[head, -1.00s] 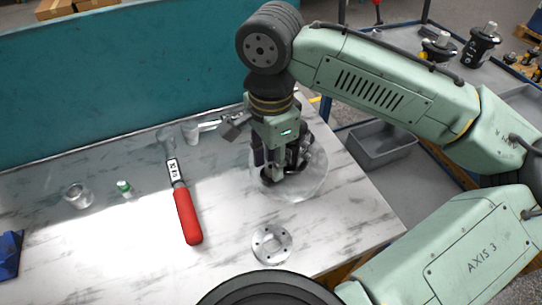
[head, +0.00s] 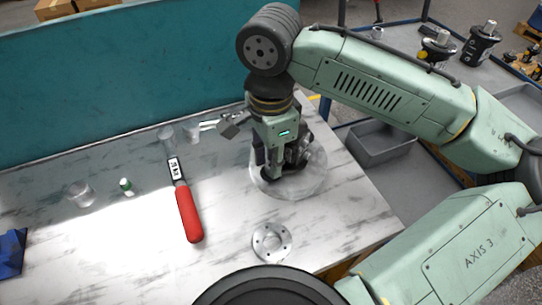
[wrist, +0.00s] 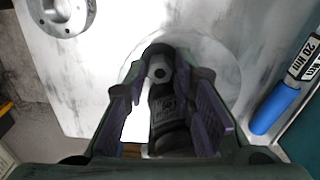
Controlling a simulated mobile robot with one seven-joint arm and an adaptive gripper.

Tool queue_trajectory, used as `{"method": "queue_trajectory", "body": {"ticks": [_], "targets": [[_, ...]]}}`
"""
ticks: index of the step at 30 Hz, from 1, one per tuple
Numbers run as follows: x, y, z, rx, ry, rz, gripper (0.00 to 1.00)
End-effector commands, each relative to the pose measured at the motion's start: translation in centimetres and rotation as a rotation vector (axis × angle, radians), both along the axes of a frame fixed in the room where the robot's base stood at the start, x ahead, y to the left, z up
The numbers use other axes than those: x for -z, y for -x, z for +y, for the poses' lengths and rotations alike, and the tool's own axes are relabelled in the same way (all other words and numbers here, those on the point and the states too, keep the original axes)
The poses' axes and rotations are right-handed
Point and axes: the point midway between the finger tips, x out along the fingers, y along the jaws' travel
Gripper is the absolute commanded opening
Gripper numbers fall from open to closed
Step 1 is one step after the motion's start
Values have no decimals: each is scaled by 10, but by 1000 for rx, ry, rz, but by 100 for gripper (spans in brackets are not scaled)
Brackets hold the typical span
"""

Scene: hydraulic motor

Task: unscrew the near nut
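The dark hydraulic motor (head: 303,157) stands on a round clear disc (head: 318,180) at the right of the bench and is partly hidden by my gripper. My gripper (head: 279,172) points down over it. In the wrist view my gripper (wrist: 167,88) has its two purple-padded fingers apart, one on each side of the motor. A small grey nut-like part with a dark centre (wrist: 159,73) shows between the fingertips, with gaps visible at its sides. I cannot tell whether this is the near nut. The head view hides the nuts.
A metal flange (head: 271,243) lies in front.

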Motion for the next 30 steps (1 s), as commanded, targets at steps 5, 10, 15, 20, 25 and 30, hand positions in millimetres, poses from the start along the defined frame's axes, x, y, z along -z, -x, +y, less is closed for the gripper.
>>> {"method": "queue_trajectory", "body": {"ticks": [5, 10, 15, 20, 25, 30], "targets": [[0, 0, 0, 0, 0, -1, 10], [0, 0, 0, 0, 0, -1, 0], [-1, 0, 0, -18, -2, -1, 0], [-4, 0, 1, -186, -6, 0, 0], [-4, -1, 0, -408, -5, -2, 0], [-2, -1, 0, -501, -2, -3, 0]]}}
